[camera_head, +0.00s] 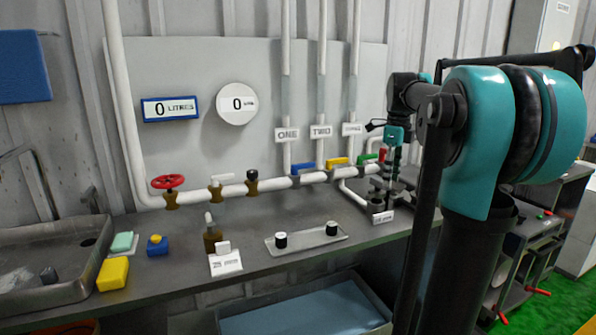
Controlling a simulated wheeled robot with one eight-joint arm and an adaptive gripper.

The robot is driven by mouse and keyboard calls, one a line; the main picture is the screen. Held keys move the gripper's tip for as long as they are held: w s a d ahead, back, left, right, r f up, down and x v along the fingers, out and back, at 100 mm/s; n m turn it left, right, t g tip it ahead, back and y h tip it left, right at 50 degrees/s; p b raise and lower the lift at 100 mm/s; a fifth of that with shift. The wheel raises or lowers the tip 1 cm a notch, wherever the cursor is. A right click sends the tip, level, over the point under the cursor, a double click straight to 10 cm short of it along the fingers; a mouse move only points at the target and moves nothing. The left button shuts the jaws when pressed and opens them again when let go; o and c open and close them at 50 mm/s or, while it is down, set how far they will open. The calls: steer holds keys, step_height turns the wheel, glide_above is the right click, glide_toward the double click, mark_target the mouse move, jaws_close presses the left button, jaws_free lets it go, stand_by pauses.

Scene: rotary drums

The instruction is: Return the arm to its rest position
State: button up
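My arm, teal and black, fills the right side of the head view. It reaches left and away toward the wall, and its far end stands over the right part of the bench. My gripper (391,160) hangs there near a dark stand and a small red part. It is small and dark against the fittings, so I cannot tell whether it is open or shut, or whether it touches anything.
A grey bench (330,262) runs along the wall under pipes with a red wheel valve (168,182) and blue, yellow and green handles. A brown bottle (212,236), a tray with two black knobs (306,238), a yellow sponge (113,274) and a sink (50,262) are on it.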

steer(key=s+a+f+n+t, duration=0.1)
steer(key=s+a+f+n, duration=0.2)
steer(key=s+f+n, duration=0.4)
steer(key=s+a+f+n+t, duration=0.1)
steer(key=s+a+f+n, duration=0.2)
steer(key=s+f+n, duration=0.5)
steer(key=s+a+f+n+t, duration=0.1)
steer(key=s+f+n, duration=0.7)
steer(key=f, duration=0.8)
steer(key=a+n, duration=0.1)
steer(key=n, duration=0.2)
steer(key=shift+a+t, duration=0.3)
steer(key=shift+a, duration=0.1)
